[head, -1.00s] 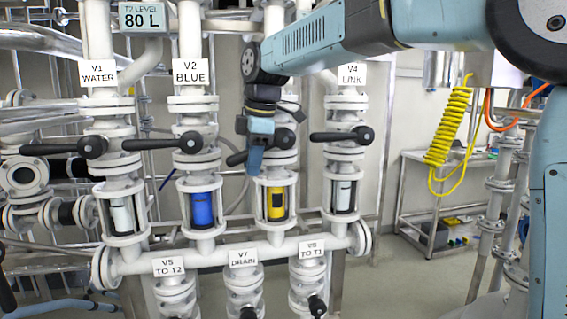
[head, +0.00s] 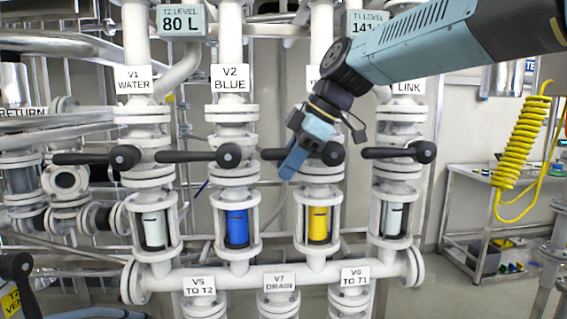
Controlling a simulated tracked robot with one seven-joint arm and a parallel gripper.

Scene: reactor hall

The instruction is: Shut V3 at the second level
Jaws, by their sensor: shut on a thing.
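V3 is the third valve from the left, between V2 and V4 on the upper row. Its label (head: 314,72) is mostly hidden behind my arm. Its black lever (head: 271,154) lies about level, crosswise to the pipe, with its free end to the left and its round hub (head: 333,153) on the right. My gripper (head: 290,168) comes down from the upper right and is shut on the lever's middle, which it partly hides. The sight glass (head: 318,224) below V3 shows yellow.
Levers of V1 (head: 85,158), V2 (head: 190,156) and V4 (head: 385,152) also lie level, pointing left. V2's hub (head: 229,155) is close left of V3's lever end. The T2 display (head: 181,20) reads 80 L; the T1 display (head: 366,22) is partly hidden.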

